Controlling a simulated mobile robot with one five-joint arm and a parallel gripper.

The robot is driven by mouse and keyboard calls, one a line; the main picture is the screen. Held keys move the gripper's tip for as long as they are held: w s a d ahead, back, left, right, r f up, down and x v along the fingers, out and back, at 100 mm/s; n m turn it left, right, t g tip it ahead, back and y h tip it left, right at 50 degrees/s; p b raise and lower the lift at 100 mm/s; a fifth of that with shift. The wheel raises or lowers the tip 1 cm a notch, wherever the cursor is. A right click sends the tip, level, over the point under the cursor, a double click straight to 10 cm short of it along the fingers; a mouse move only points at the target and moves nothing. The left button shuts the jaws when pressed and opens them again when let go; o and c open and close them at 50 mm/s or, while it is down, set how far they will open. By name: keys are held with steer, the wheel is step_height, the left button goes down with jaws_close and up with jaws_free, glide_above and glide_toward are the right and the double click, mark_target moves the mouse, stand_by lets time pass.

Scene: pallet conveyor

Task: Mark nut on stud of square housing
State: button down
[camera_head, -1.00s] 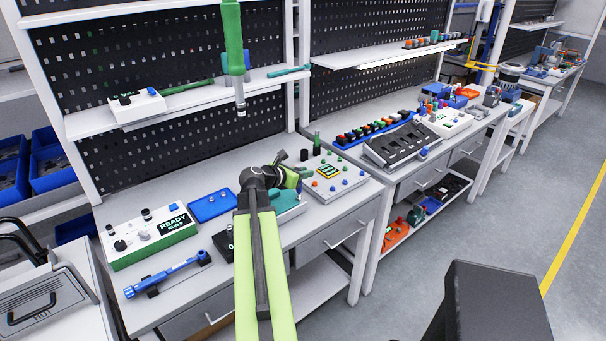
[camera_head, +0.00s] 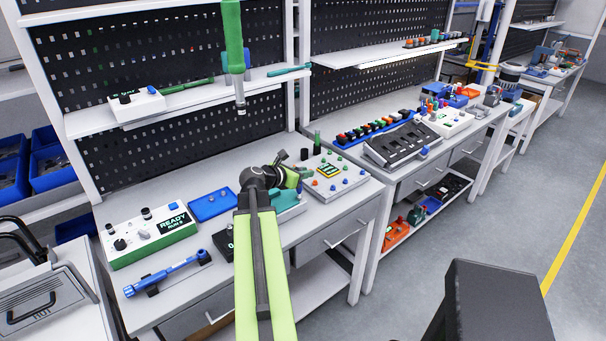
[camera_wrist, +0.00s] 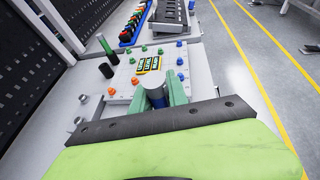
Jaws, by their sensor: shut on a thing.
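My gripper (camera_wrist: 161,93) has teal jaws, shut on a grey cylinder with a dark blue lower part (camera_wrist: 156,97), perhaps a marker. In the head view my gripper's tip is small and partly hidden by my wrist. A light panel (camera_head: 318,187) with orange, green and blue nuts or knobs and a yellow-framed label lies by the gripper; it also shows beyond the jaws in the wrist view (camera_wrist: 122,90). The held thing overlaps the panel's near part in the wrist view, and I cannot tell whether it touches. I cannot tell which part is the square housing.
A dark green cylinder (camera_head: 317,139) and a black cylinder (camera_head: 304,154) stand behind the panel. A white-green READY box (camera_head: 150,238), a blue tray (camera_head: 212,205) and a blue tool (camera_head: 166,273) are on the left. A green tool (camera_head: 235,50) hangs above the bench.

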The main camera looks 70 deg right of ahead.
steer(key=shift+r, duration=0.1)
step_height(320, 180, up, 5)
steer(key=p, duration=0.5)
steer(key=shift+w, duration=0.1)
